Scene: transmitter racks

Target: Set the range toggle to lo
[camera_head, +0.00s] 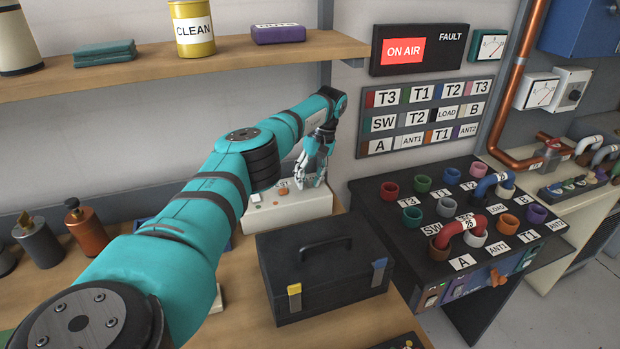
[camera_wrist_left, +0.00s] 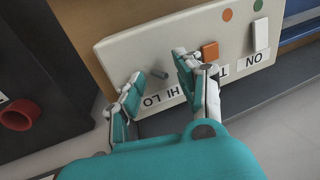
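The range toggle (camera_wrist_left: 159,74) is a small grey lever on a pale control box, above HI and LO labels (camera_wrist_left: 162,97) that appear upside down in the left wrist view. I cannot tell which label the lever leans toward. My left gripper (camera_wrist_left: 158,68) is open, with one finger on each side of the lever and a gap showing to both. In the head view the left gripper (camera_head: 310,180) hangs over the pale box (camera_head: 305,208) and hides the toggle. My right gripper is not in view.
A white switch (camera_wrist_left: 260,34) marked ON and an orange button (camera_wrist_left: 210,50) sit beside the toggle on the box. A black toolbox (camera_head: 320,270) stands in front of it. A patch panel (camera_head: 460,215) with colored sockets is at right, and a shelf (camera_head: 140,65) hangs above.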

